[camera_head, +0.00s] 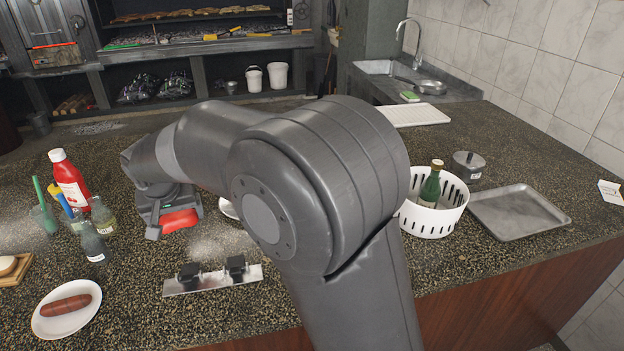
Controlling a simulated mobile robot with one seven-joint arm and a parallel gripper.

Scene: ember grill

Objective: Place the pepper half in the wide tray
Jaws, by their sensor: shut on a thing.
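My gripper (172,213) is over the left part of the counter, pointing down, and is shut on the red pepper half (181,220). The pepper half shows between its two fingers; its upper part is hidden by the gripper. I cannot tell whether it touches the counter. The wide tray (517,212), a shallow grey metal one, lies empty on the counter at the far right, well apart from my gripper. My arm crosses the middle of the view and hides the counter behind it.
A white slotted basket (432,222) holding a green bottle (430,188) stands left of the tray, near a lidded metal pot (467,165). A metal strip with black blocks (213,280), a sausage plate (67,309) and several bottles (70,180) are at the left.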

